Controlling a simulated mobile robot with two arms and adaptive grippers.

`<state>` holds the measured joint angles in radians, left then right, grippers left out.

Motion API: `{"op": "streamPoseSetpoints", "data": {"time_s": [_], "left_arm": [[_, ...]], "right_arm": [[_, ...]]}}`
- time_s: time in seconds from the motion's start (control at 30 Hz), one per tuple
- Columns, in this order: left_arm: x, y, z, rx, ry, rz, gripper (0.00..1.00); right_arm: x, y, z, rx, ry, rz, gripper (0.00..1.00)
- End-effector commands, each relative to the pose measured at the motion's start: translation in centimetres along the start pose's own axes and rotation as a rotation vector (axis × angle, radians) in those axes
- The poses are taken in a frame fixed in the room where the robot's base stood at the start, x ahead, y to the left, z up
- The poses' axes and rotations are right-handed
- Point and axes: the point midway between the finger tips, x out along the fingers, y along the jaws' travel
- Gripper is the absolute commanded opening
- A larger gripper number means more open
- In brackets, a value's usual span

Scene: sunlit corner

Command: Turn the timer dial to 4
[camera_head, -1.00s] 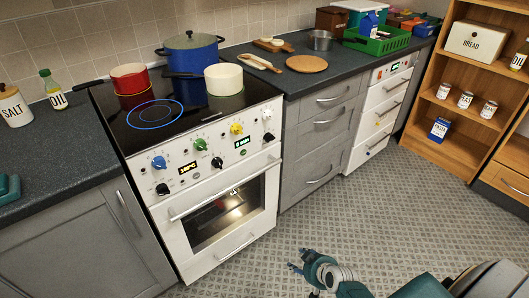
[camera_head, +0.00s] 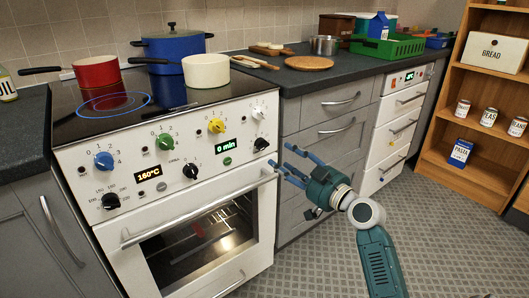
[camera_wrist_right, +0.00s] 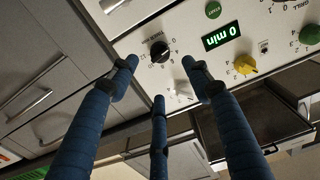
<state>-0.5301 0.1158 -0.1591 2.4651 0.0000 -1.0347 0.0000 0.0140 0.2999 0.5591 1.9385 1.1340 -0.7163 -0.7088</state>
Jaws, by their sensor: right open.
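The timer dial (camera_head: 261,144) is a small black knob low on the right of the white cooker panel (camera_head: 130,150), beside the green "0 min" display (camera_head: 225,147). In the right wrist view, upside down, the dial (camera_wrist_right: 160,51) shows with numbers around it, near the display (camera_wrist_right: 221,36). My right gripper (camera_head: 280,162) has its blue fingers spread at the cooker's right edge, just right of and below the dial. In the wrist view its open fingers (camera_wrist_right: 159,74) are empty, with the dial beyond and between the upper two tips; contact is not visible.
Other knobs are close by: white (camera_head: 258,112), yellow (camera_head: 216,125), green (camera_head: 165,141), black (camera_head: 190,171) and blue (camera_head: 104,160). The oven handle (camera_head: 200,208) juts out below. A white pan (camera_head: 206,71) stands above on the hob. Floor in front is clear.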

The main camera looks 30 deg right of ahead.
Motion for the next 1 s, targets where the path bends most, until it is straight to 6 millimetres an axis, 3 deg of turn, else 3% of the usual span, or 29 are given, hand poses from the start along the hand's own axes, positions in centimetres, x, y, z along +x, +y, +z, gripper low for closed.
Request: {"op": "streamPoseSetpoints", "data": {"time_s": [0.3,0.5,0.9,1.0], "left_arm": [[0.3,0.3,-1.9,0.001,0.078,0.005,0.4],[0.4,0.5,-3.5,0.001,0.142,0.009,0.4],[0.3,0.5,-4.1,0.002,0.166,0.011,0.4],[0.3,0.5,-4.1,0.002,0.166,0.011,0.4]], "right_arm": [[6.1,-0.1,0.0,0.005,0.002,-0.001,0.49],[8.7,0.0,0.1,0.003,-0.001,0.0,0.49],[9.5,-0.1,0.1,0.001,-0.003,0.0,0.49],[9.5,-0.1,0.1,0.001,-0.003,0.0,0.31]]}}
